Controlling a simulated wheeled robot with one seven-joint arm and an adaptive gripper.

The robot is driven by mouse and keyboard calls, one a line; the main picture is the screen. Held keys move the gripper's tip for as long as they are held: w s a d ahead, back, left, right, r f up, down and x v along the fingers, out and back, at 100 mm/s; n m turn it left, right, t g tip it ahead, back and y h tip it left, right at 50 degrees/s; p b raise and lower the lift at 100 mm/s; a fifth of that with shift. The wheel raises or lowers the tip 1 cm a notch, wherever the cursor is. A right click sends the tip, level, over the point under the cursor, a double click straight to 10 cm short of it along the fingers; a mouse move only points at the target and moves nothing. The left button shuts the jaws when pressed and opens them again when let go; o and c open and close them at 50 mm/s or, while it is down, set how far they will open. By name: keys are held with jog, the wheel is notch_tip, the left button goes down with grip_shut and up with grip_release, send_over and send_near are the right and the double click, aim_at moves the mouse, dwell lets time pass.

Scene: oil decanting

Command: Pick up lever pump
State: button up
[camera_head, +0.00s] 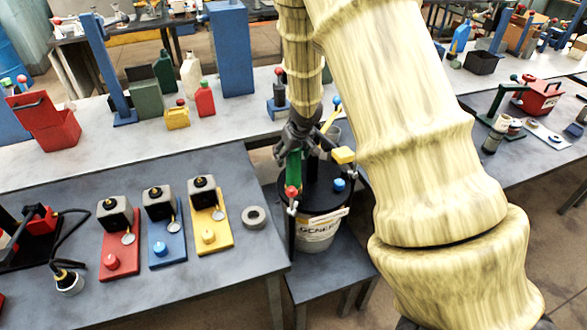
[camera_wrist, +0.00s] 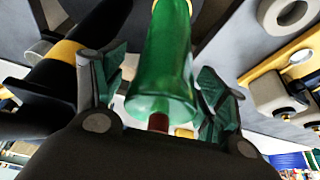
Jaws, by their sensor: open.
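A green cylinder-like part (camera_head: 294,168), which looks like part of the lever pump, stands over the drum's black lid, with a red ball near its lower end. In the wrist view the green part (camera_wrist: 165,60) fills the space between my fingers, with a dark red piece below it. My gripper (camera_head: 298,142) is open, pointing down, with its fingers on either side of the green part; contact cannot be told. The gripper (camera_wrist: 163,85) hides some of it. The white drum (camera_head: 317,235) sits on a low grey stand.
A blue knob (camera_head: 339,185) and a yellow handle (camera_head: 343,155) are close by on the drum top. Red (camera_head: 119,250), blue (camera_head: 166,238) and yellow (camera_head: 209,224) plates with dark blocks stand on the left bench, beside a grey ring (camera_head: 255,217). Bottles and a blue column (camera_head: 232,50) stand behind.

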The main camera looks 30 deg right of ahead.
jog(key=shift+r, duration=0.1)
grip_shut()
